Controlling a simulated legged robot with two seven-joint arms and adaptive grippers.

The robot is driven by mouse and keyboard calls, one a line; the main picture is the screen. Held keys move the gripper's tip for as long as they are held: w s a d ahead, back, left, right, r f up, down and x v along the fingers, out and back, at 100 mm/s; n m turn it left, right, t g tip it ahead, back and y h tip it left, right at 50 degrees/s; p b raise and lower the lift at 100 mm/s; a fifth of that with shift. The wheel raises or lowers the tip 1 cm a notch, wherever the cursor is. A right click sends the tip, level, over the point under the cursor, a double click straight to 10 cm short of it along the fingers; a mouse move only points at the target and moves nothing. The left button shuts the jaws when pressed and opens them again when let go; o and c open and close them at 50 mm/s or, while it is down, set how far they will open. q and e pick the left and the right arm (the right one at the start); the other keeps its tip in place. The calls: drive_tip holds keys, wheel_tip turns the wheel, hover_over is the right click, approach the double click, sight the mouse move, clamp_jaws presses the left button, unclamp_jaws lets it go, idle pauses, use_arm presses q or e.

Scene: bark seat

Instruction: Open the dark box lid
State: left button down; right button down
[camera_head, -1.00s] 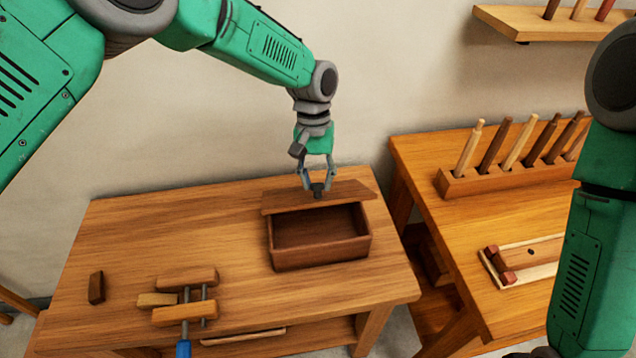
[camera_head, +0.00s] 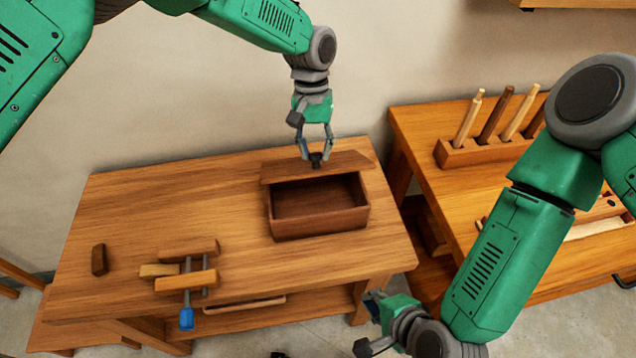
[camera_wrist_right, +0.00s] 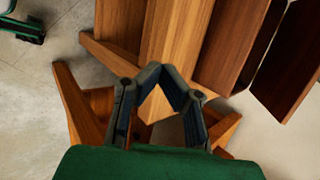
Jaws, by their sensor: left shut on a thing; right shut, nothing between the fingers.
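The dark wooden box (camera_head: 318,225) stands on the left workbench, its inside mostly uncovered. Its lid (camera_head: 345,162) is at the back of the opening, along the rear edge; I cannot tell whether it rests there or is held up. My left gripper (camera_head: 316,156) comes down from above, shut on the small dark knob of the lid. My right gripper (camera_head: 370,302) is shut and empty, low in front of the bench's right corner. Its fingers also show in the right wrist view (camera_wrist_right: 168,72), with part of the box (camera_wrist_right: 232,40) at upper right.
A wooden clamp with a blue handle (camera_head: 187,318) and a small dark block (camera_head: 99,259) lie on the left of the workbench (camera_head: 170,215). A second table at right holds a peg rack (camera_head: 470,152). The bench between clamp and box is clear.

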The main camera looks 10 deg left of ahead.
use_arm(q)
drive_tip(key=shift+w+a, duration=0.15)
drive_tip(key=shift+w, duration=0.15)
use_arm(e)
drive_tip(key=w+a+r+m+t+h, duration=0.1)
drive_tip(key=w+a+r+m+t, duration=0.7)
drive_tip(key=m, duration=1.1)
drive_tip(key=shift+g, duration=0.6)
drive_tip(key=x, duration=0.3)
drive_tip(key=a+r+x, duration=0.1)
drive_tip(key=x, duration=0.6)
drive_tip(key=shift+w+a+r, duration=0.25)
drive_tip(key=shift+w+a, duration=0.05)
drive_tip(key=shift+w, duration=0.15)
use_arm(q)
drive_tip(key=shift+f, duration=0.1)
use_arm(e)
drive_tip(key=shift+w+a+r, duration=0.1)
drive_tip(key=shift+w+r, duration=0.3)
drive_tip(key=shift+r, duration=0.35)
drive_tip(key=shift+w+a+r, duration=0.15)
drive_tip(key=shift+w+r, duration=0.3)
drive_tip(key=shift+r, duration=0.3)
